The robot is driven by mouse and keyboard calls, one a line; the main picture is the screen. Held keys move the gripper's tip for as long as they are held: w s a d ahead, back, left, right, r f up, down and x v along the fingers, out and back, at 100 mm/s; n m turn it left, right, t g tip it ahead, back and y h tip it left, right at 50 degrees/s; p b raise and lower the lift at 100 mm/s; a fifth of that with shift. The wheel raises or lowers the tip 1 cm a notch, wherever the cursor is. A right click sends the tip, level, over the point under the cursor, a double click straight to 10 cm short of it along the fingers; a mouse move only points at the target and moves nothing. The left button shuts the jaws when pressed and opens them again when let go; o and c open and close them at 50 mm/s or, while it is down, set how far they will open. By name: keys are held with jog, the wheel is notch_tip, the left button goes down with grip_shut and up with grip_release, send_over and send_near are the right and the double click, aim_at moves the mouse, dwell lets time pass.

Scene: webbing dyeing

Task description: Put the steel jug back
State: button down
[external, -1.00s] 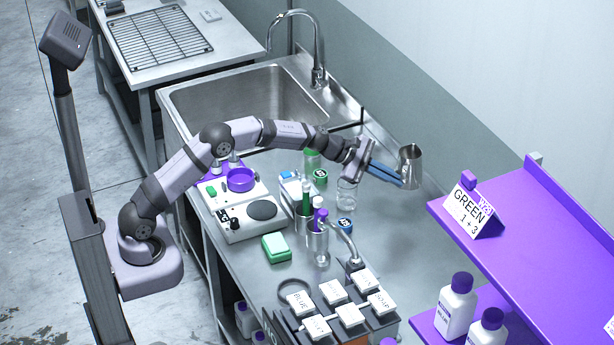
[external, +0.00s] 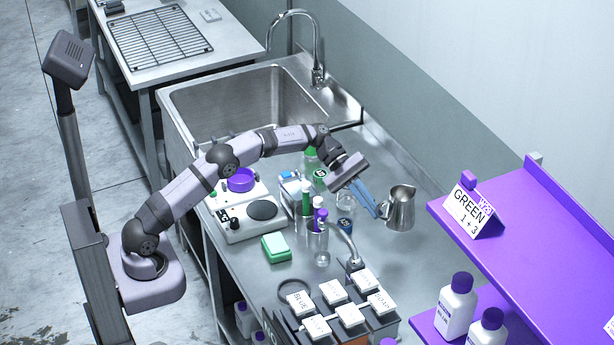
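The steel jug (external: 401,208) is near the back right of the steel bench, left of the purple shelf. It looks upright, with its open top facing up. My gripper (external: 377,212) reaches it from the upper left. Its blue fingers are at the jug's left side, where the handle seems to be, and look closed on it. The exact grip is too small to see. I cannot tell whether the jug's base touches the bench or hangs just above it.
The purple shelf (external: 535,225) bounds the right.

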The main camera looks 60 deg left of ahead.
jog(key=shift+f+p, duration=0.95)
jog(key=shift+f, duration=3.95)
jog(key=shift+f, duration=0.2)
jog(key=c, duration=2)
grip_release()
